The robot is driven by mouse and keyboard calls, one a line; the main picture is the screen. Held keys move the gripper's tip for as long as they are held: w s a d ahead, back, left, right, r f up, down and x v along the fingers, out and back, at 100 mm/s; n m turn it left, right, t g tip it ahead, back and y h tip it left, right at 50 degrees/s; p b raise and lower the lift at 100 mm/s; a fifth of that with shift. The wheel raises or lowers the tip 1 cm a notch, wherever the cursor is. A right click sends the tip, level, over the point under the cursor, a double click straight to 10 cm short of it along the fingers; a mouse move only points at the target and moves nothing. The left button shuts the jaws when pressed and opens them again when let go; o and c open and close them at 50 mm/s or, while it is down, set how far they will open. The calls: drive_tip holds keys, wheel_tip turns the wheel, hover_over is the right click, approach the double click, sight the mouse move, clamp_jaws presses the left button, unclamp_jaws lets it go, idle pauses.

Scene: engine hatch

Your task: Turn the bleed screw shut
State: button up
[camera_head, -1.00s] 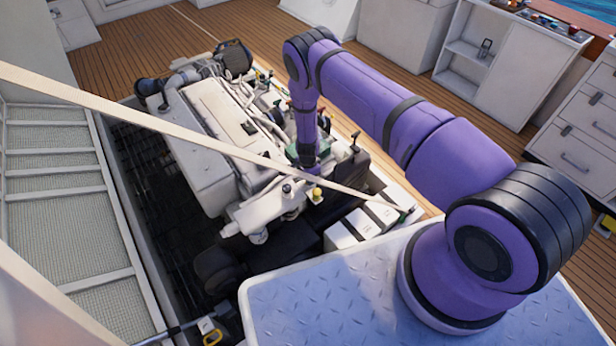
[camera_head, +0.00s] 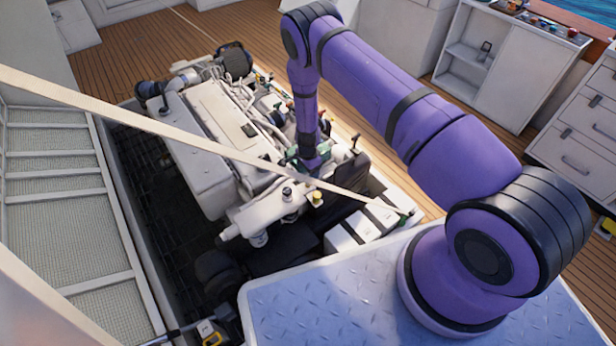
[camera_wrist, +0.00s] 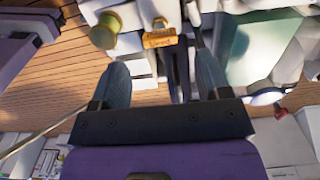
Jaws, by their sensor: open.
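My gripper (camera_wrist: 160,75) is open in the wrist view, its two dark fingers spread with nothing held between them. An orange tag with blurred lettering (camera_wrist: 160,40) shows just beyond the gap between the fingertips. A small brass-coloured fitting (camera_wrist: 159,22) stands right by the tag; it may be the bleed screw, but I cannot tell for sure. A round yellow-green knob (camera_wrist: 103,36) is left of the tag, beyond the left finger. In the head view my arm reaches down at the right side of the white engine (camera_head: 195,150), and the fingertips and screw cannot be made out.
The open hatch (camera_head: 165,215) surrounds the engine. A pale rope or strap (camera_head: 150,122) crosses above it diagonally. White boxes (camera_head: 370,225) stand in the hatch's near right corner. A greenish translucent part (camera_wrist: 250,45) is close to the right finger. Cabinets (camera_head: 510,60) stand beyond.

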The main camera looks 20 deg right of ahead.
wheel_tip(320, 180, up, 5)
drive_tip(key=shift+f, duration=0.1)
idle(0.6)
